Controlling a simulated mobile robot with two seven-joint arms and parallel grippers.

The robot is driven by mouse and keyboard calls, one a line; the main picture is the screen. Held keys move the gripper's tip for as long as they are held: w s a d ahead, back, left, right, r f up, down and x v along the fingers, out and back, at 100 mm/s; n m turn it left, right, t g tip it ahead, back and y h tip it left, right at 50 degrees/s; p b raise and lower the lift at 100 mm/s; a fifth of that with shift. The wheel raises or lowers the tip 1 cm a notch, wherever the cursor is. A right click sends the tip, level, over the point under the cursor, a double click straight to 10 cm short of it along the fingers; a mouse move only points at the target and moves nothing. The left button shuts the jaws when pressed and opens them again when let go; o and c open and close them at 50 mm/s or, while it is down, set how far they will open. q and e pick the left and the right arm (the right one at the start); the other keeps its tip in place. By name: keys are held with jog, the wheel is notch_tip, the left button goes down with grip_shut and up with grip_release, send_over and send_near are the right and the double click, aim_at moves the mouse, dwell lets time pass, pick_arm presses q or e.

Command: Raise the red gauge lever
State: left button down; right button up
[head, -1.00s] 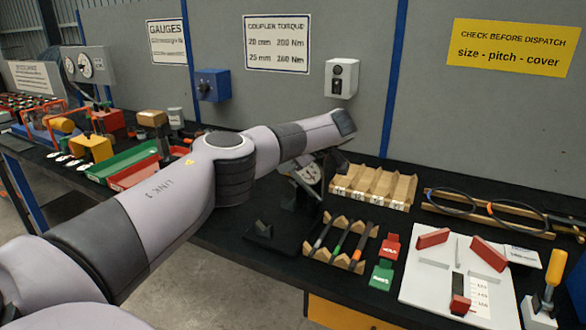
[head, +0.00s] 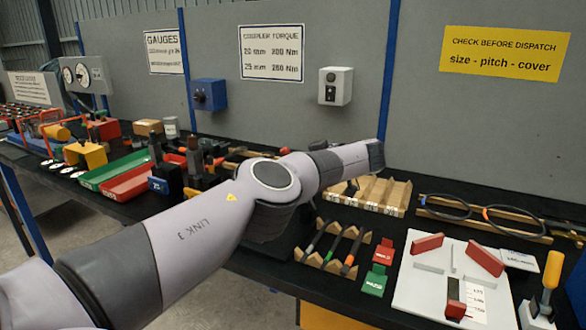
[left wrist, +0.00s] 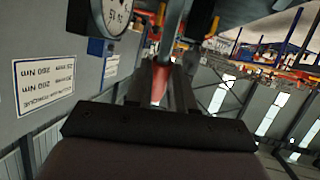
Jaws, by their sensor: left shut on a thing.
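In the left wrist view my left gripper (left wrist: 162,72) is shut on a narrow red piece, which I take to be the red gauge lever (left wrist: 159,86). The red shows between the two dark fingers. A round white dial (left wrist: 116,14) in a dark case is close beside the fingers at the top of that view, which is turned upside down. In the head view my own left arm crosses the middle, and I cannot make out the fingers or the held lever there. My right gripper is in neither view.
A green tray (head: 117,168) and a red tray (head: 128,184) lie left of my arm. A wooden rack (head: 373,193) and a white board with red blocks (head: 415,281) are to its right. The grey wall with signs (head: 271,53) stands close behind the bench.

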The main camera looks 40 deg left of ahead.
pick_arm(q)
jog(key=shift+d, duration=0.25)
jog(key=c, duration=1)
grip_release()
jog(key=shift+o, duration=0.2)
jog(key=b+v, duration=0.1)
jog(key=v, duration=0.6)
jog(key=shift+d+f, duration=0.1)
